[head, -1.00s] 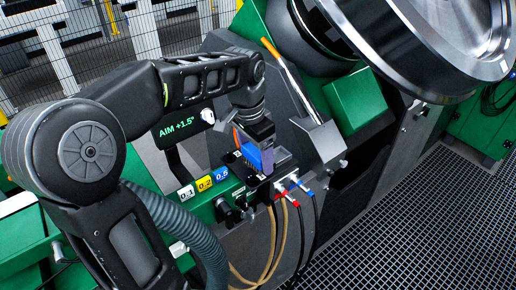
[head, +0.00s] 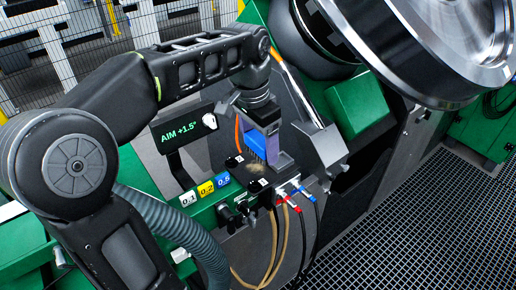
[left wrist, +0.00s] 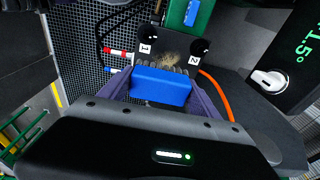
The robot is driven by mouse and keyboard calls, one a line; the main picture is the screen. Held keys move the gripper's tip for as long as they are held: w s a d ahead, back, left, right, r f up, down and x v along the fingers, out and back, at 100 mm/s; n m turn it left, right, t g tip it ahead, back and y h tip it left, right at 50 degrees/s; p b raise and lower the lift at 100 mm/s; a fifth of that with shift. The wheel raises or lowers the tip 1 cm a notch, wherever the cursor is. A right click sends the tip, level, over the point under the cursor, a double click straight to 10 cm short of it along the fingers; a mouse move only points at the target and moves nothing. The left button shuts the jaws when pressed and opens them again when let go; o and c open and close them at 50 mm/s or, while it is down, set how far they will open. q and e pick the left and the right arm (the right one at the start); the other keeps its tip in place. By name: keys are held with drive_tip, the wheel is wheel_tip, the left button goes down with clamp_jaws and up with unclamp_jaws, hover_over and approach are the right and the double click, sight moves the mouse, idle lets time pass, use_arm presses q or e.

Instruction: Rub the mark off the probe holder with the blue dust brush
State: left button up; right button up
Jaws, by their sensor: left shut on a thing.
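My left gripper (head: 268,152) is shut on the blue dust brush (head: 256,143), which also shows between its fingers in the left wrist view (left wrist: 160,87). The brush's dark bristles point down at the probe holder (head: 233,160), a dark block with plates numbered 1 and 2; it shows in the left wrist view too (left wrist: 146,46). A tan, scratchy mark (head: 258,185) lies on the holder's top, between the numbered plates in the left wrist view (left wrist: 168,60). The bristles are close beside the mark; I cannot tell whether they touch it. My right gripper is out of view.
Red and blue cable plugs (head: 293,192) sit at the holder's right side, with cables hanging below. Labels 0.1, 0.2 and 0.5 (head: 205,188) and a display reading AIM +1.5° (head: 181,128) are to the left.

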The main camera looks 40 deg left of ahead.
use_arm(q)
drive_tip(key=shift+r, duration=1.15)
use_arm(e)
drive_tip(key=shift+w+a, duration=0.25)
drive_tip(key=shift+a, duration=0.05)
